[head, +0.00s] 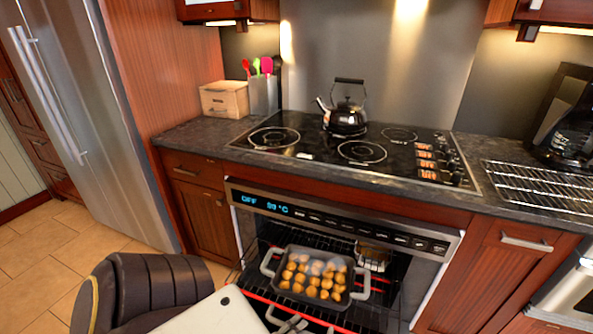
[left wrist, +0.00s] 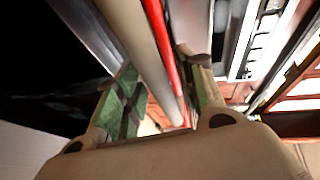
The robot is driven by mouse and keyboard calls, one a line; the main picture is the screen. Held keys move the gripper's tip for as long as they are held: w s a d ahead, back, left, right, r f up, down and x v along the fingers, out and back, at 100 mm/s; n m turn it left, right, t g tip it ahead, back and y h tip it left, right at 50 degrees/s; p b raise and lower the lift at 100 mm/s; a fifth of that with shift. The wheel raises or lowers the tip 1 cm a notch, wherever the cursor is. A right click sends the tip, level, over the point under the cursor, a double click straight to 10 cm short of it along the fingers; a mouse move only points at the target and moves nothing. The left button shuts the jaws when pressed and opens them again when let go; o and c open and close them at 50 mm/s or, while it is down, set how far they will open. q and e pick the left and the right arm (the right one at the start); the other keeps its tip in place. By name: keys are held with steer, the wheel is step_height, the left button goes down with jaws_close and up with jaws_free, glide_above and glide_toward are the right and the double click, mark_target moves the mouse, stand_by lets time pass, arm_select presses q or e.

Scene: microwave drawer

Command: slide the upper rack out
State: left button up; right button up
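The upper rack is a dark wire rack inside the open oven (head: 345,215), with a red strip (head: 300,310) along its front edge in the head view. A grey roasting pan (head: 362,284) with several golden round pieces sits on it. My left gripper (head: 290,326) is partly visible at the bottom edge of the head view, close to the rack front. In the left wrist view my left gripper (left wrist: 165,90) has its green-padded fingers spread, with a grey bar and the red strip (left wrist: 165,50) passing between them. Firm contact is not evident. My right gripper is out of view.
The cooktop (head: 350,150) with a black kettle (head: 345,112) is above the oven. A silver fridge (head: 95,120) stands left. A cooling rack (head: 540,187) lies on the right counter. Tiled floor (head: 60,240) is free at the left.

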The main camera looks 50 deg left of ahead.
arm_select(q)
steer(key=s+d+r, duration=0.1)
steer(key=s+r, duration=0.1)
steer(key=s, duration=0.9)
steer(key=shift+s+d, duration=0.15)
steer(key=shift+s, duration=0.25)
steer(key=shift+r, duration=0.1)
stand_by(0.6)
